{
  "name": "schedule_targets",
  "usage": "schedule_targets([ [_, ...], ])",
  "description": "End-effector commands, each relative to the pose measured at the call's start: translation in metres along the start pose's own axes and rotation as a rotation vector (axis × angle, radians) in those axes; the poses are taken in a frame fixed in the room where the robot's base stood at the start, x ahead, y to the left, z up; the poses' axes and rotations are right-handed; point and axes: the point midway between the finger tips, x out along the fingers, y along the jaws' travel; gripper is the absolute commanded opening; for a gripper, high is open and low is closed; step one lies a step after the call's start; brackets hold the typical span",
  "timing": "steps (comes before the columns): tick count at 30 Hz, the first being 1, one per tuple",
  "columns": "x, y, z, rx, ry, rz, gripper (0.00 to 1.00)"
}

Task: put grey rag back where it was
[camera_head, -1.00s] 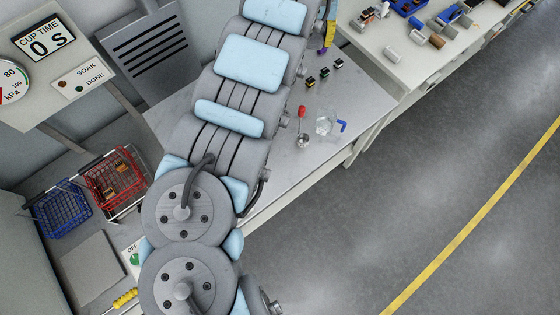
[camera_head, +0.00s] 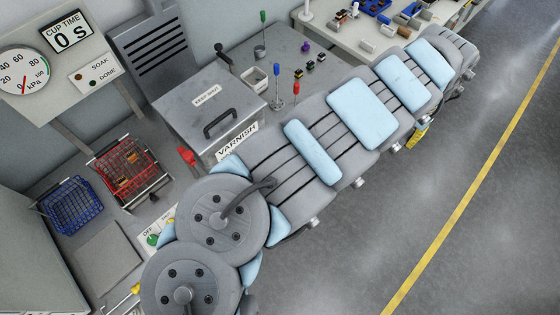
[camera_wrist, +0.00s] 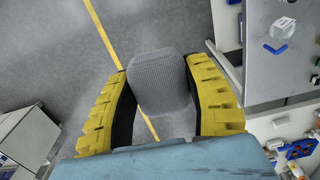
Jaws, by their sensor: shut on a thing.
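In the wrist view, a grey rag (camera_wrist: 160,82) with a fine waffle texture stands between the yellow ribbed fingers of my gripper (camera_wrist: 160,95). My gripper is shut on it, with a finger along each side. The rag is held over the grey floor, apart from any bench. In the head view my arm reaches to the upper right, and the rag cannot be made out there. No spot marked for the rag can be made out.
A grey lidded varnish box (camera_head: 208,108) stands on the near bench. A red basket (camera_head: 130,165) and a blue basket (camera_head: 68,208) are at left. The far bench (camera_head: 345,42) holds small parts. The aisle floor is clear.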

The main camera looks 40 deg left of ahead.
Motion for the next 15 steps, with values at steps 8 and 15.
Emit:
schedule_targets([
  [8, 0.091, -0.056, 0.050, 0.027, -0.009, -0.002, 0.18],
  [15, 0.169, -0.123, 0.118, 0.007, -0.009, -0.001, 0.18],
])
